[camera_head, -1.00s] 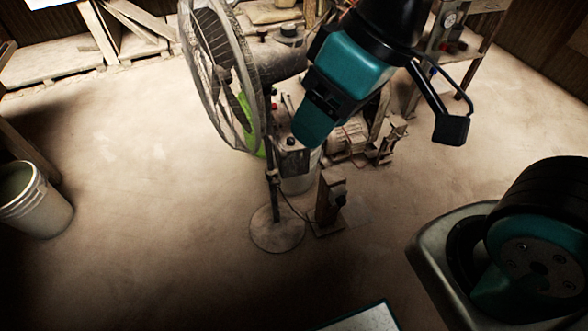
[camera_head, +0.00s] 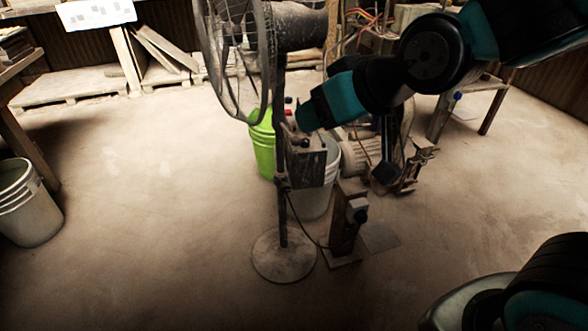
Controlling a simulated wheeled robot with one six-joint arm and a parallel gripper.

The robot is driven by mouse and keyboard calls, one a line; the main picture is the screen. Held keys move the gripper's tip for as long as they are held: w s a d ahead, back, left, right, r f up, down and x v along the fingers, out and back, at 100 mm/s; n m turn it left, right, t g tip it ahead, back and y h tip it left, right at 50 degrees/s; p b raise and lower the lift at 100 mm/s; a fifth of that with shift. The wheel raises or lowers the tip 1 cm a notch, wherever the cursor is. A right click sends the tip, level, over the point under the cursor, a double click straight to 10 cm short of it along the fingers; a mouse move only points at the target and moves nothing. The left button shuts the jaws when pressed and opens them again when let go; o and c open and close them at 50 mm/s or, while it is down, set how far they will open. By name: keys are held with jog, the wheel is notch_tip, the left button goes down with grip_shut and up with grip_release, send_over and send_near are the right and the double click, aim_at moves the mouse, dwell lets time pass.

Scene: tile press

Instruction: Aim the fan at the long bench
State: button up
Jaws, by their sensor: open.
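A dusty pedestal fan stands left of centre, its wire cage (camera_head: 233,65) cut off by the top edge and facing left. Its motor housing (camera_head: 300,32) is behind the cage, and its post (camera_head: 282,215) rises from a round base (camera_head: 283,257). My gripper (camera_head: 306,116) comes in from the upper right, its teal end close to the fan post, below the motor housing. I cannot tell whether it touches the fan. It is open. A wooden bench (camera_head: 14,66) shows partly at the left edge; I cannot tell whether it is the long bench.
A green bucket (camera_head: 262,150) and a pale bucket (camera_head: 316,200) stand behind the post. A wooden pedal post (camera_head: 345,225) with a cable stands right of the base. A grey bucket (camera_head: 28,210) is at left. Pallets (camera_head: 75,87) line the back. The left floor is clear.

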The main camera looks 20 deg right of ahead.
aim_at(299, 144)
jog(key=w+d+f+t+h+b, duration=0.1)
jog(key=w+d+f+t+b, duration=0.15)
jog(key=f+b, duration=0.55)
jog(key=w+d+f+t+b, duration=0.1)
jog(key=w+f+t+b, duration=0.25)
jog(key=f+b, duration=0.55)
jog(key=w+d+f+t+h+b, duration=0.1)
jog(key=w+d+f+t+b, duration=0.3)
jog(key=b, duration=0.7)
jog(key=shift+g, duration=0.4)
jog(key=w+a+p, duration=0.1)
jog(key=w+p, duration=0.3)
jog(key=p, duration=0.1)
jog(key=w+a+p, duration=0.1)
jog(key=w+p, duration=0.4)
jog(key=w+a+p, duration=0.2)
jog(key=w+p, duration=0.3)
jog(key=shift+a+f, duration=0.1)
jog(key=shift+f, duration=0.25)
jog(key=shift+w+a, duration=0.1)
jog(key=shift+w, duration=0.45)
